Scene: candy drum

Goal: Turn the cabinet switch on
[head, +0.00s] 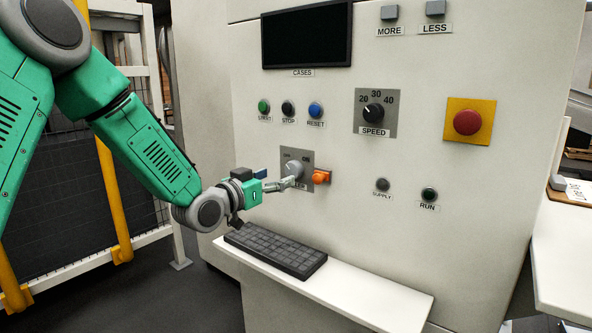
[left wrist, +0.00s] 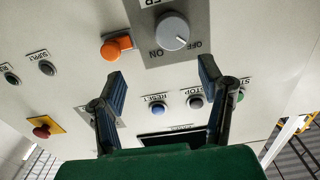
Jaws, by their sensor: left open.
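The cabinet switch is a round grey knob (head: 295,168) on a grey plate on the front of the cabinet (head: 420,100). In the left wrist view the knob (left wrist: 172,31) shows upside down, with ON and OFF printed on its plate (left wrist: 205,15). Its white pointer line appears to lean toward OFF. My left gripper (head: 285,184) is at the lower left of the knob in the head view. In the left wrist view its two dark fingers (left wrist: 160,72) are spread apart with nothing between them, and the knob lies beyond the fingertips. My right gripper does not show.
An orange part (head: 321,177) sticks out just right of the switch. A row of buttons (head: 288,109) is above, and a SPEED dial (head: 374,112) and a red emergency button (head: 467,122) are to the right. A keyboard (head: 276,250) lies on a white shelf (head: 360,300) below.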

